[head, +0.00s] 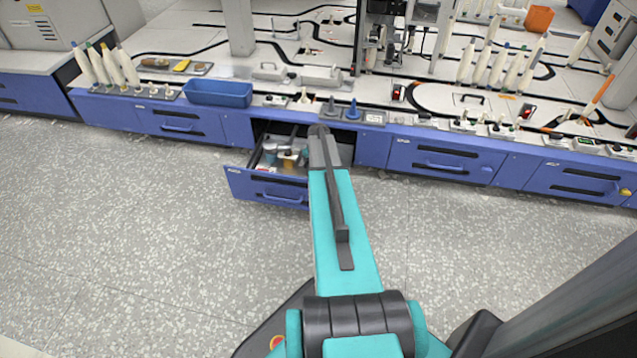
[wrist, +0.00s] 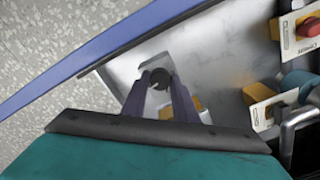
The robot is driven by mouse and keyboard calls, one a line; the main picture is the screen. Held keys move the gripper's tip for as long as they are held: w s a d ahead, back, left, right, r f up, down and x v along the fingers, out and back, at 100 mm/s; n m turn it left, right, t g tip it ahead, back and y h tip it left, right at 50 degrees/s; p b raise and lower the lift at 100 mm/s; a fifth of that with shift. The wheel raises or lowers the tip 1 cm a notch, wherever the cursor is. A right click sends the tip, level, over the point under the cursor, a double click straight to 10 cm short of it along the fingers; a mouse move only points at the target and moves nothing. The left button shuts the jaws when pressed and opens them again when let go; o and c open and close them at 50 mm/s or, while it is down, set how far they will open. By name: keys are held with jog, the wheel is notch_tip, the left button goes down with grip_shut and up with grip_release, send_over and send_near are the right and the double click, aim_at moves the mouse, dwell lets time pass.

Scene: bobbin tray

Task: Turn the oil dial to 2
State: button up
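No dial marked as oil can be read in either view. In the wrist view, my gripper (wrist: 160,82) has its two dark fingers apart, over the pale metal floor of a drawer. A dark round shape (wrist: 160,77) shows between the fingertips; I cannot tell whether they touch it. Something yellow is partly hidden behind the fingers. In the head view, my arm reaches to the open drawer (head: 268,190) and hides my gripper.
The drawer holds several small items, partly hidden by my arm. A blue front edge (wrist: 90,50) crosses the wrist view. On the bench stand a blue bin (head: 218,93), a blue cone (head: 353,111) and several bobbins. The speckled floor in front is clear.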

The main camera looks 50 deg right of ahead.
jog(key=shift+r+n+p, duration=0.1)
jog(key=shift+n+p, duration=0.3)
jog(key=shift+p, duration=0.15)
jog(key=n+p, duration=0.2)
jog(key=p, duration=0.1)
jog(key=shift+r, duration=0.15)
jog(key=n+p, duration=0.3)
jog(key=shift+n, duration=0.4)
jog(key=n+p, duration=0.3)
jog(key=n, duration=0.1)
jog(key=shift+n, duration=0.3)
jog(key=n+p, duration=0.1)
jog(key=n, duration=0.1)
jog(key=n+p, duration=0.1)
jog(key=n, duration=0.1)
jog(key=shift+f+n, duration=0.2)
jog(key=shift+n, duration=0.1)
jog(key=o, duration=1.1)
jog(key=shift+c, duration=0.2)
